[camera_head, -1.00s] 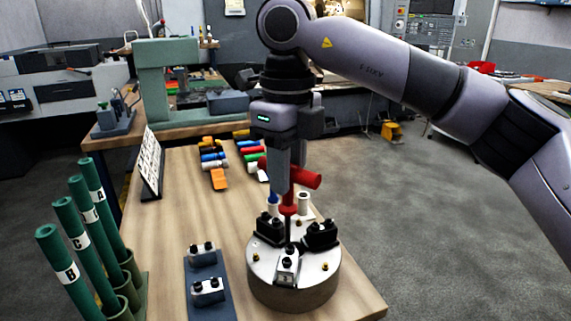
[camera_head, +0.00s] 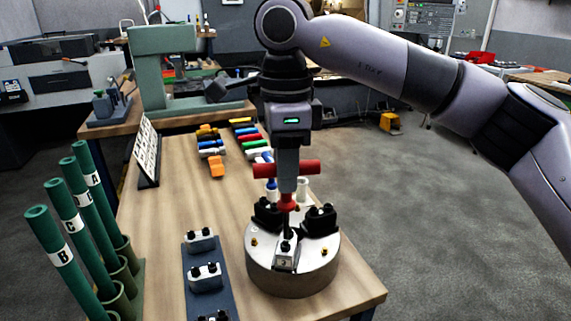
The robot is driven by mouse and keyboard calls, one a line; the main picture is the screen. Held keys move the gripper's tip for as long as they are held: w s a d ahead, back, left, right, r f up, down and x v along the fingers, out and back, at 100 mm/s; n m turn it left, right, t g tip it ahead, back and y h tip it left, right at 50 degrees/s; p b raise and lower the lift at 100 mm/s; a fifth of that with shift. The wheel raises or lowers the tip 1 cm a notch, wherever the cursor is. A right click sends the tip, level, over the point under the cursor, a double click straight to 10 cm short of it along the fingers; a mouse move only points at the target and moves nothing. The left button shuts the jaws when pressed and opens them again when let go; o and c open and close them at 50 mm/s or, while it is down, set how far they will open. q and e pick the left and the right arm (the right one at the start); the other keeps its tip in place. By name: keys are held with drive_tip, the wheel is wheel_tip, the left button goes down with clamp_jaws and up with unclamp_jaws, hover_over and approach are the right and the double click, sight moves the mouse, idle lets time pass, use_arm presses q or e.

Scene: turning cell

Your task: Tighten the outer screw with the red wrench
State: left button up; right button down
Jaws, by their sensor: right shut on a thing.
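My right gripper (camera_head: 287,182) points straight down and is shut on the red wrench (camera_head: 307,167). The wrench is upright, with its red crossbar lying left to right and its dark shaft pointing down. The shaft's lower end is over the front jaw (camera_head: 286,255) of the round metal chuck (camera_head: 292,284). It appears to meet a dark screw head there; I cannot tell how well it is seated or whether that is the outer screw. Two black jaws sit farther back on the chuck, at left (camera_head: 267,215) and right (camera_head: 321,220). My left gripper is out of view.
A blue rack with metal jaws (camera_head: 206,277) lies left of the chuck. Green labelled tubes (camera_head: 70,222) stand at the left edge. Several coloured tools (camera_head: 217,165) lie farther back, near a leaning panel (camera_head: 147,150). The table's middle left is clear.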

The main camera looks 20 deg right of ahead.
drive_tip(key=n, duration=0.3)
drive_tip(key=shift+r+n+p, duration=0.2)
drive_tip(key=shift+n+p, duration=0.35)
drive_tip(key=shift+n, duration=0.15)
drive_tip(key=shift+n+p, duration=0.5)
drive_tip(key=shift+n, duration=0.7)
drive_tip(key=n+p, duration=0.1)
drive_tip(key=n, duration=0.3)
drive_tip(key=shift+f, duration=0.1)
drive_tip(key=shift+f+n, duration=0.3)
drive_tip(key=shift+f+b, duration=0.35)
drive_tip(key=shift+f, duration=0.15)
drive_tip(key=shift+f+b, duration=0.35)
drive_tip(key=shift+f, duration=0.25)
drive_tip(key=shift+m, duration=1.5)
